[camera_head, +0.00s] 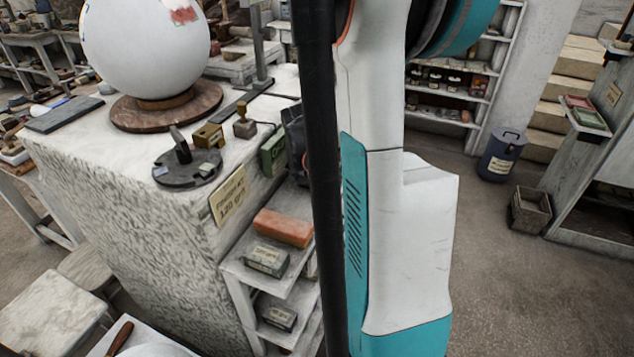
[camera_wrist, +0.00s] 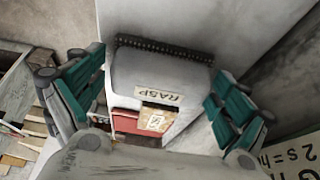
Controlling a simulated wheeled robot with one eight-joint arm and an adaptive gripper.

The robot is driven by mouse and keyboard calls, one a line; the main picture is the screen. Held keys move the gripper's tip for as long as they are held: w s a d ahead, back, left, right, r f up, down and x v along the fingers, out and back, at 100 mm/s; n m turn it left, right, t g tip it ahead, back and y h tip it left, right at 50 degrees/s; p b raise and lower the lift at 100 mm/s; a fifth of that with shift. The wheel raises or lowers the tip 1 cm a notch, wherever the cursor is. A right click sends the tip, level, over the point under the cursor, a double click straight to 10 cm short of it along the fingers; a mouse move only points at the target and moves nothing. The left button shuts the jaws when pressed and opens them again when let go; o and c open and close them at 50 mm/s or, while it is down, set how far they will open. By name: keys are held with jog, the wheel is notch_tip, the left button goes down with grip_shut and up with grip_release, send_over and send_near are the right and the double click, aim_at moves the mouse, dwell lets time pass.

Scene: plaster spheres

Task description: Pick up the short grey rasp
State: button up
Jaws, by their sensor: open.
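In the wrist view a grey block-like rasp (camera_wrist: 150,70) with a dark toothed strip along its top edge and a cream label reading "RASP" lies between the fingers of my gripper (camera_wrist: 157,98). The two teal-padded fingers are spread wide, one on each side of it. A gap shows on the left side; on the right the finger is close to the rasp, and I cannot tell if it touches. In the head view my own arm fills the middle. Neither my gripper nor the rasp can be made out there.
Beyond the rasp are a red item (camera_wrist: 126,122) and a small tan card (camera_wrist: 157,119). A sign with writing (camera_wrist: 292,155) is at lower right. In the head view a plaster sphere (camera_head: 140,45) rests on a pedestal. A lidded bin (camera_head: 502,155) and wooden crate (camera_head: 530,208) stand right.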

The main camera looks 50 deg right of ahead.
jog(key=c, duration=1.3)
jog(key=shift+r, duration=0.1)
jog(key=shift+s+a+r+p, duration=0.3)
jog(key=shift+r+p, duration=0.1)
jog(key=shift+r, duration=0.05)
jog(key=shift+s+a+r+p, duration=1.15)
jog(key=shift+s+a, duration=0.4)
jog(key=shift+s+a+r+p, duration=1.15)
jog(key=shift+s+a+r, duration=0.05)
jog(key=shift+s+a, duration=0.4)
jog(key=shift+s+a+r+p, duration=1.15)
jog(key=shift+s+a, duration=0.35)
jog(key=shift+s, duration=0.05)
jog(key=o, duration=1)
jog(key=c, duration=0.6)
